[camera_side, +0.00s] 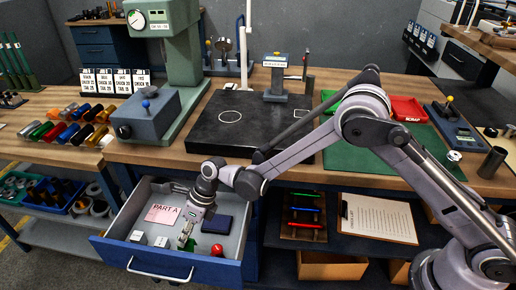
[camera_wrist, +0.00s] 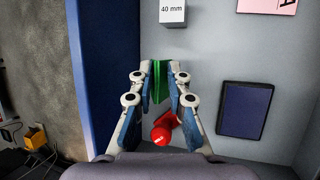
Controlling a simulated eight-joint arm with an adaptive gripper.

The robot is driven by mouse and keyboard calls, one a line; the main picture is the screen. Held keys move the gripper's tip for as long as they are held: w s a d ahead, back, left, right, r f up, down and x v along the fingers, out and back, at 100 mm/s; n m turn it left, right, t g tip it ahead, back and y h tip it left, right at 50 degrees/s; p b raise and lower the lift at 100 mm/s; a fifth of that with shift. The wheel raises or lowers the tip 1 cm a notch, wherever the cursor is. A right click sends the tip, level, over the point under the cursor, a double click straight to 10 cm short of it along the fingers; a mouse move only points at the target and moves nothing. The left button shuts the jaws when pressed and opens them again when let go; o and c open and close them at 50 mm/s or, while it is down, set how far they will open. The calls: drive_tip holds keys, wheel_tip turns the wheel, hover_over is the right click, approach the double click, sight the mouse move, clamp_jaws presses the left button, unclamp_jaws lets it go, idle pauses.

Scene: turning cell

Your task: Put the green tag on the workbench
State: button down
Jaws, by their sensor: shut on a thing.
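My gripper (camera_side: 188,238) reaches down into the open blue drawer (camera_side: 120,252) under the workbench (camera_side: 155,153). In the wrist view my gripper (camera_wrist: 160,78) is shut on the green tag (camera_wrist: 157,80), a thin upright green strip between the fingertips. In the side view the tag is mostly hidden by the fingers. I cannot tell whether it still touches the drawer floor.
The drawer also holds a red object (camera_wrist: 162,135), a dark blue pad (camera_wrist: 244,109), a pink PART A card (camera_side: 163,213) and small white blocks. A black plate, a press and coloured cylinders stand on the bench. Its front left wood is partly clear.

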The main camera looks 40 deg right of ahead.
sight(188, 244)
wheel_tip(188, 244, down, 5)
drive_tip(key=shift+r, duration=0.2)
drive_tip(key=s+d+r+n+t+h, duration=0.15)
drive_tip(key=d+r+n, duration=0.25)
drive_tip(key=d+r, duration=0.45)
drive_tip(key=s+d+r+n+t, duration=0.15)
drive_tip(key=d+r+n, duration=0.35)
drive_tip(key=r, duration=0.7)
drive_tip(key=s+d+r+n+t+h, duration=0.1)
drive_tip(key=s+d+r+n, duration=0.3)
drive_tip(key=s+d+n, duration=0.4)
drive_tip(key=s+d+r+n+t+h, duration=0.1)
drive_tip(key=s+d+r+n+h, duration=0.2)
drive_tip(key=s+d+n, duration=0.5)
drive_tip(key=shift+s+d+r+n+t, duration=0.35)
drive_tip(key=shift+d+n, duration=0.75)
drive_tip(key=shift+d, duration=0.9)
